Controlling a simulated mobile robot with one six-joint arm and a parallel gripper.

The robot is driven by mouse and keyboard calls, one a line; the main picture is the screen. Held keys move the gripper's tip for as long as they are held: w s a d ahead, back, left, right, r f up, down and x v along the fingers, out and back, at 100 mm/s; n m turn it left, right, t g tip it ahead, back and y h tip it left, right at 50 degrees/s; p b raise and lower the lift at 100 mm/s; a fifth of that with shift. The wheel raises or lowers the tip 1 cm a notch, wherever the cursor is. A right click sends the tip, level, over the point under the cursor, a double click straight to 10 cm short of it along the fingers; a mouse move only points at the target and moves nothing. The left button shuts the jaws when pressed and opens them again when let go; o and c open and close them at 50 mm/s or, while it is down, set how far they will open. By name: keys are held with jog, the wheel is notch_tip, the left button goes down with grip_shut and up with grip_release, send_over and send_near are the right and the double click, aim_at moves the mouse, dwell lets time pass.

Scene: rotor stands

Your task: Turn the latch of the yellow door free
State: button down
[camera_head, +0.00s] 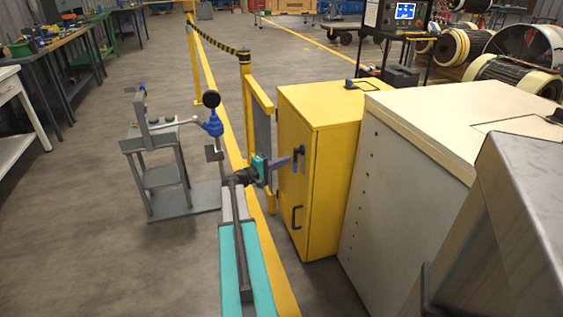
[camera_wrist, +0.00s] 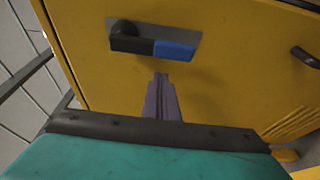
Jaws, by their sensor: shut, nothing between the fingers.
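The yellow door (camera_head: 285,193) is the upright front of a yellow cabinet; it also fills much of the wrist view (camera_wrist: 235,85). Its latch (camera_head: 295,165) has a black knob and a blue-ended lever on a grey plate. In the head view the lever hangs downward; in the wrist view the latch (camera_wrist: 172,49) lies across the top middle. My gripper (camera_head: 286,161) has purple fingers, shut and empty, pointing at the door beside the latch. In the wrist view the fingertips (camera_wrist: 161,77) show just below the lever, apart from it in the picture; contact cannot be told.
A black pull handle (camera_head: 297,217) is on the door below the latch. A yellow post (camera_head: 247,110) with a striped barrier stands left of the cabinet. A white cabinet (camera_head: 385,190) adjoins it on the right. A grey stand (camera_head: 160,170) is at left, with open floor around it.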

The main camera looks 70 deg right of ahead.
jog(key=shift+s+a, duration=0.75)
jog(key=shift+a, duration=0.2)
jog(key=shift+w, duration=0.1)
